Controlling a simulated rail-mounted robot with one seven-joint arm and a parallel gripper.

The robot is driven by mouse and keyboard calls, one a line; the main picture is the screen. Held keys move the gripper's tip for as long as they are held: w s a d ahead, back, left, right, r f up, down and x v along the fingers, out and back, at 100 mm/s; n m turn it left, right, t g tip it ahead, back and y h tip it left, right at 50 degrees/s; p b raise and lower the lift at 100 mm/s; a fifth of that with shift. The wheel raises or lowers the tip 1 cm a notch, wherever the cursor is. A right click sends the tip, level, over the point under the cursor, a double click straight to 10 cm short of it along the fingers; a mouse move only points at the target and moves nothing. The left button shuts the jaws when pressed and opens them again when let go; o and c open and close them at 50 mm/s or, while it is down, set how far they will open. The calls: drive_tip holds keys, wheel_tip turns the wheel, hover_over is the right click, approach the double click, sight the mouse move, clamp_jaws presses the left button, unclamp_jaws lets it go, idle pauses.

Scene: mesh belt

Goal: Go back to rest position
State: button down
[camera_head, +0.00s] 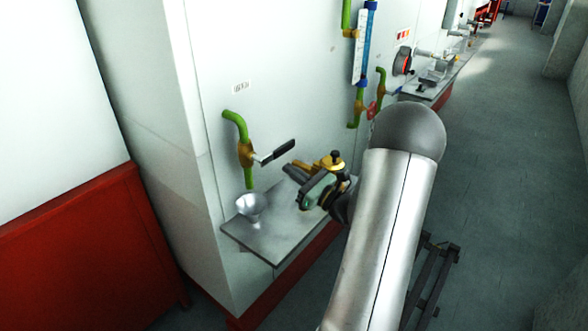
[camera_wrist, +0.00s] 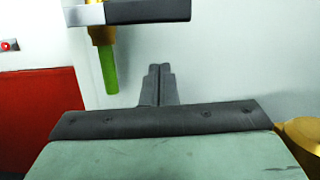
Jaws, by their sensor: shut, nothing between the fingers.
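My gripper (camera_head: 289,170) is above the back of a grey metal shelf, to the right of a black-handled lever valve (camera_head: 272,153) on a green pipe (camera_head: 236,125). In the wrist view my gripper (camera_wrist: 159,72) shows its two dark fingers together, with nothing between them. The lever's dark handle (camera_wrist: 148,11) crosses the top of that view, and the green pipe end (camera_wrist: 108,68) hangs left of the fingers. The fingers look apart from both.
A metal funnel (camera_head: 250,207) stands on the shelf (camera_head: 270,237) under the pipe's outlet. More pipes and a red valve (camera_head: 371,110) are on the white wall farther back. A red panel (camera_head: 85,250) is at the left.

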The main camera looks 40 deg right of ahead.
drive_tip(key=v, duration=1)
drive_tip(key=shift+b, duration=0.4)
drive_tip(key=shift+f, duration=0.1)
drive_tip(key=s+a+n+g+y, duration=0.1)
drive_tip(key=a+n+g+y, duration=0.3)
drive_tip(key=a+n+g, duration=0.7)
drive_tip(key=a+n+g+y, duration=0.4)
drive_tip(key=a, duration=1.2)
drive_tip(key=s+a+f+n+g+h, duration=0.1)
drive_tip(key=s+a+n+g+h, duration=0.1)
drive_tip(key=s+n+h, duration=0.4)
drive_tip(key=s+a+f+n+g+h, duration=0.1)
drive_tip(key=s+n+h, duration=0.4)
drive_tip(key=n, duration=0.7)
drive_tip(key=shift+s+a+g+h, duration=0.4)
drive_tip(key=shift+a+g+h, duration=0.5)
drive_tip(key=shift+a, duration=0.1)
